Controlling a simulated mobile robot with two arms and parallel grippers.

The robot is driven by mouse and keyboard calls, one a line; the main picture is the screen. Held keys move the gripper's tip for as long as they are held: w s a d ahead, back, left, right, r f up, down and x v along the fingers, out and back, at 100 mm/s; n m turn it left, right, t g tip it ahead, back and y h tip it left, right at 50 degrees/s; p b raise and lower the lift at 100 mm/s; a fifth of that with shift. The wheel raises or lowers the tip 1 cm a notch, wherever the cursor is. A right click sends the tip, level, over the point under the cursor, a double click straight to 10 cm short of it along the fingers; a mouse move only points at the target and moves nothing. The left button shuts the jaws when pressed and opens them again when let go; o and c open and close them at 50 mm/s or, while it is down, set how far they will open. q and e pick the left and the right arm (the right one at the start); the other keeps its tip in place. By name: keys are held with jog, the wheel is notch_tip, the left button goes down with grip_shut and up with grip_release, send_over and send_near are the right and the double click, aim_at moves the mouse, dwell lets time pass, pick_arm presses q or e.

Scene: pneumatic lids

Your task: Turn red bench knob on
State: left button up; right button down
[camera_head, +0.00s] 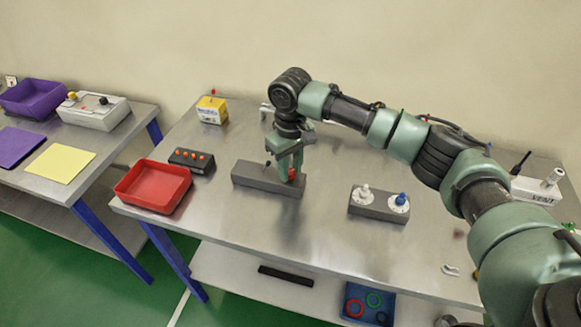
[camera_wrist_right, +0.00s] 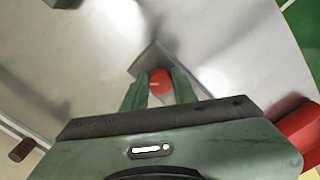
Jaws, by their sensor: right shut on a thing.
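The red bench knob (camera_wrist_right: 160,82) sits on a long grey block (camera_head: 250,179) near the middle of the steel bench. My right gripper (camera_head: 287,168) reaches down over the right part of that block. In the right wrist view the gripper's two fingers (camera_wrist_right: 158,90) lie on either side of the red knob, closed on it. A pale mark line shows on the knob's face. In the head view the knob is mostly hidden by the gripper. My left gripper is not in view.
A red tray (camera_head: 128,202) and a black box with orange buttons (camera_head: 192,160) stand left of the block. A grey block with a white and a blue knob (camera_head: 378,214) stands to the right. A yellow box (camera_head: 212,110) is at the back. Bare bench lies in front.

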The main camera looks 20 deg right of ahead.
jog(key=shift+r+n+p, duration=0.3)
jog(key=shift+n+p, duration=0.8)
jog(key=shift+p, duration=0.25)
jog(key=shift+n+p, duration=0.8)
jog(key=shift+n, duration=0.1)
jog(key=n+p, duration=0.2)
jog(key=n, duration=0.2)
jog(key=shift+w+d+f+p, duration=0.1)
jog(key=shift+w+p, duration=0.05)
jog(key=shift+p, duration=0.2)
jog(key=n+p, duration=0.1)
jog(key=n, duration=0.4)
jog(key=shift+w, duration=0.1)
jog(key=n, duration=0.4)
jog(key=shift+w+f+n+p, duration=0.1)
jog(key=shift+n+p, duration=0.2)
jog(key=shift+n, duration=0.1)
jog(key=c, duration=1.2)
grip_release()
jog(key=shift+o, duration=0.4)
